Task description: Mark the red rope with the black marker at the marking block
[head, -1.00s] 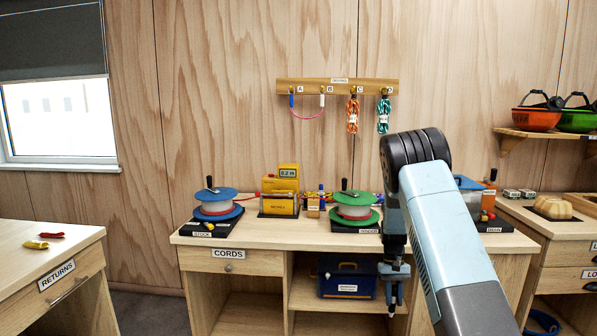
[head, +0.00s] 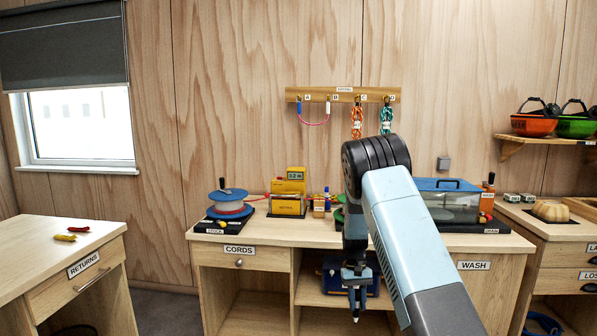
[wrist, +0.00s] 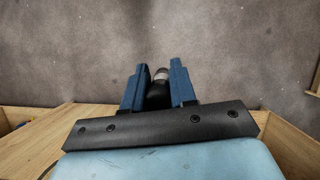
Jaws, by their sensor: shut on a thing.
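My gripper (head: 356,291) hangs in front of the cords bench, below its worktop edge. In the wrist view its blue fingers (wrist: 159,88) are closed around a black cylinder with a pale grey end (wrist: 160,75), which looks like the black marker. The red rope (head: 262,197) shows as a short stretch between the blue-flanged reel (head: 229,197) and the yellow meter (head: 287,200). The small wooden marking block (head: 319,206) stands right of the meter, with a blue-topped item by it. The green reel (head: 339,215) is mostly hidden behind my arm.
A clear tank with a blue lid (head: 447,200) stands on the right of the bench. Cords hang from a wall rail (head: 342,95). A returns table (head: 35,250) stands at the left. The bench's front strip (head: 270,235) is clear.

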